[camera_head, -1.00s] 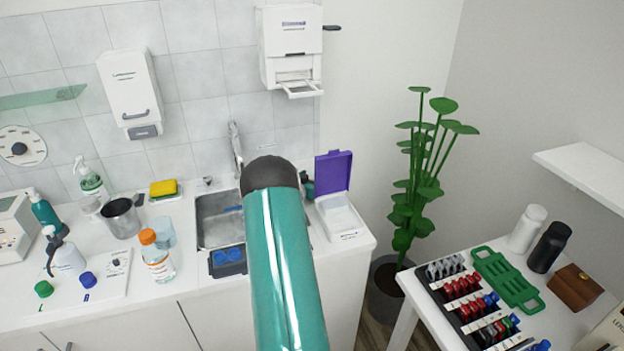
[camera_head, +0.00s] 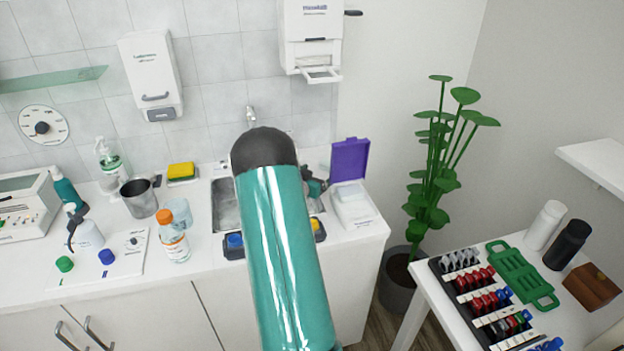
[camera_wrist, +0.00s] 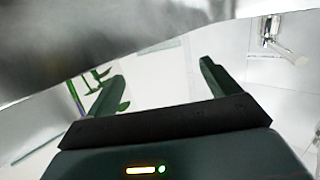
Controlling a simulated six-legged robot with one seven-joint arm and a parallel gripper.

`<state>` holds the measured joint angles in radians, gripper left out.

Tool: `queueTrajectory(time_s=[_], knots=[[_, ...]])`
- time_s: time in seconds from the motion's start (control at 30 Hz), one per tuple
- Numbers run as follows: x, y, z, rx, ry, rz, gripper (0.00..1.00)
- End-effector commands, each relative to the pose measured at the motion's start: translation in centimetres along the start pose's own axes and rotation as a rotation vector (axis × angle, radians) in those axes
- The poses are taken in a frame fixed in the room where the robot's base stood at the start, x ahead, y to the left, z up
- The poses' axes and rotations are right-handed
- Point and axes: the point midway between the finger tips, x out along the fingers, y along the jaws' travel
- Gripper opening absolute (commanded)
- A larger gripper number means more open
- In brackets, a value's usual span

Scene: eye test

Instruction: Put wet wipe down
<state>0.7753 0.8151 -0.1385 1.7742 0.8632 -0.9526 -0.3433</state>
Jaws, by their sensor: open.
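A white box with a raised purple lid (camera_head: 350,159), which looks like a wipe box (camera_head: 354,206), stands at the right end of the counter. I cannot make out a loose wet wipe in either view. My gripper (camera_head: 315,186) shows partly behind my teal arm, over the right side of the sink and just left of the box. In the wrist view my gripper (camera_wrist: 162,72) has its two dark green fingers spread apart. Nothing clear shows held between them. A large blurred grey surface fills the top left of the wrist view; I cannot tell what it is.
The sink (camera_head: 226,205) and tap (camera_head: 251,113) are partly hidden by my arm. An orange-capped bottle (camera_head: 173,236), a metal cup (camera_head: 139,198) and a yellow sponge (camera_head: 181,171) stand left of it. A plant (camera_head: 432,165) and a side table with racks are at right.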

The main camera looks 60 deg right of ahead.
Motion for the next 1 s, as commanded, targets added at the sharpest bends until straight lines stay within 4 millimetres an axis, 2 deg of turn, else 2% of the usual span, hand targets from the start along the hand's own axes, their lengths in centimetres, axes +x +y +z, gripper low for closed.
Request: queueTrajectory(time_s=[0.1, 0.2, 0.53, 0.67, 0.77, 0.87, 0.97, 1.0], knots=[[-2.1, -0.1, 0.0, -0.001, 0.000, -0.002, 0.88], [-3.2, 0.0, -0.1, -0.001, 0.000, 0.000, 0.88], [-3.9, -0.1, -0.1, 0.001, -0.002, -0.003, 0.88], [-5.0, -1.8, -1.1, 0.014, -0.023, -0.054, 0.88], [-7.4, -4.8, -2.8, 0.031, -0.069, -0.151, 0.88], [-11.6, -8.8, -5.0, 0.044, -0.141, -0.294, 0.88], [-16.6, -12.1, -6.9, 0.038, -0.218, -0.440, 0.88], [-18.9, -13.3, -7.7, 0.033, -0.249, -0.501, 0.88]])
